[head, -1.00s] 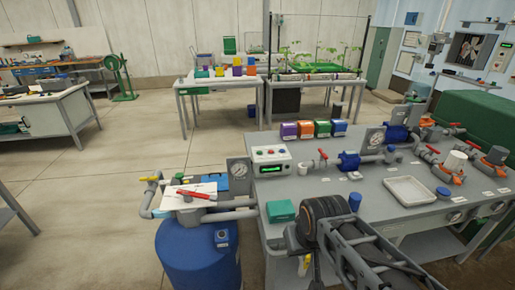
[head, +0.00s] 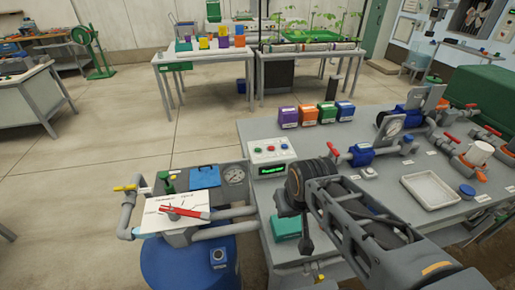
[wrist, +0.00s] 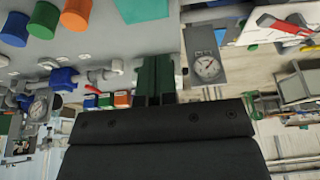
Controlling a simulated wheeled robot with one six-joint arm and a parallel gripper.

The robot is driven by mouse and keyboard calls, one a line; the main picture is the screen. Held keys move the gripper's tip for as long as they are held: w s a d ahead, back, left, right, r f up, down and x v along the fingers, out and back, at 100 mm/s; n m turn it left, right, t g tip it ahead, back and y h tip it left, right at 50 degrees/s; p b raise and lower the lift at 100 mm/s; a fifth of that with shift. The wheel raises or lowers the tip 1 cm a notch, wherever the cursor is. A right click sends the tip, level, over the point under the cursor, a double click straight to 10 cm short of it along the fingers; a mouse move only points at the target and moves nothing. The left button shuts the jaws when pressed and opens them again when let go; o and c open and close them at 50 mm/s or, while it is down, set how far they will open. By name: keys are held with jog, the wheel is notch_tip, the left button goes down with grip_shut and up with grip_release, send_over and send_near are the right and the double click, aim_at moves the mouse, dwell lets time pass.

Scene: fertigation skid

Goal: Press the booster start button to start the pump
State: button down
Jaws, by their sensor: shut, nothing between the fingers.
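The grey control box (head: 258,160) stands at the left end of the bench in the head view. Its sloped top carries a row of small round buttons (head: 271,148), some red and one greenish-blue, and a lit green display (head: 272,170) is on its front. The labels are too small to read. My gripper (wrist: 158,62) shows in the wrist view as dark fingers, shut and empty. In the head view my arm's dark end is in front of and right of the box, apart from the buttons. I cannot make out the box in the wrist view.
A teal box (head: 286,228) lies in front of the control box. A gauge (head: 235,175), pipes and a blue barrel (head: 190,262) are at left.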

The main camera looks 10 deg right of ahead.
jog(key=w+a+r+m+y+p, duration=0.25)
jog(key=w+r+p, duration=0.2)
jog(key=w, duration=0.35)
jog(key=m+t+y+p, duration=0.35)
jog(key=m+p, duration=0.55)
jog(key=m, duration=0.7)
send_over(258, 150)
notch_tip(258, 150, down, 5)
jog(key=shift+a, duration=0.1)
jog(key=shift+f+b, duration=0.15)
jog(key=shift+b, duration=0.2)
notch_tip(258, 150, down, 8)
jog(key=b, duration=0.5)
jog(key=shift+r, duration=0.25)
jog(key=shift+f+b, duration=0.55)
jog(key=shift+f, duration=0.2)
